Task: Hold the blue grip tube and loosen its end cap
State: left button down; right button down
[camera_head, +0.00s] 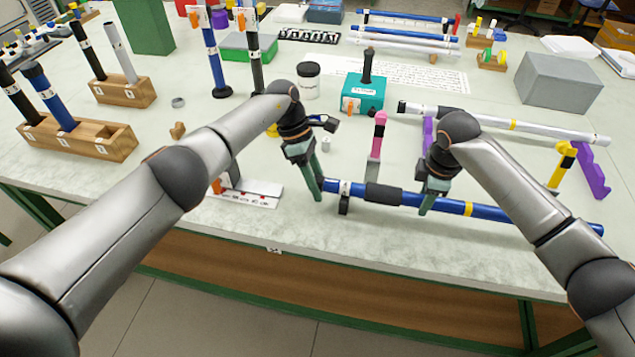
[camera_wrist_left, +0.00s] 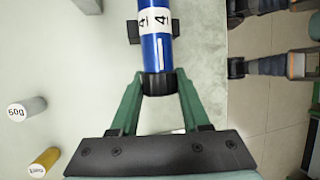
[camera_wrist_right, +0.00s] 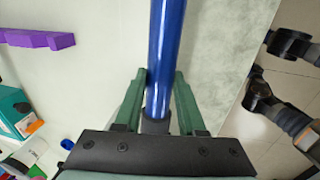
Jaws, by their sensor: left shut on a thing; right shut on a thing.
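The blue grip tube (camera_head: 482,211) lies level along the table's front edge, with a black sleeve (camera_head: 383,194), a yellow band and a white label marked 4 (camera_wrist_left: 155,20). Its black end cap (camera_wrist_left: 158,84) is at the left end. My left gripper (camera_head: 318,193) is shut on the end cap, its green fingers on either side. My right gripper (camera_head: 427,207) is shut around the tube just right of the sleeve; the blue tube (camera_wrist_right: 167,50) runs between its fingers in the right wrist view. Whether the cap has turned cannot be told.
A black support (camera_head: 344,204) stands under the tube near its left end. A pink-topped post (camera_head: 377,135), purple stands (camera_head: 594,172) and a white tube (camera_head: 530,125) are behind it. Wooden racks (camera_head: 95,140) stand at left, a teal box (camera_head: 360,93) behind.

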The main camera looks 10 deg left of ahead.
pick_arm(q)
jog(key=shift+d+r+g, duration=0.15)
jog(key=shift+g, duration=0.15)
dwell(0.5)
jog(key=shift+c, duration=1.8)
grip_release()
jog(key=v, duration=0.7)
jog(key=shift+a+r, duration=0.2)
jog(key=shift+a, duration=0.05)
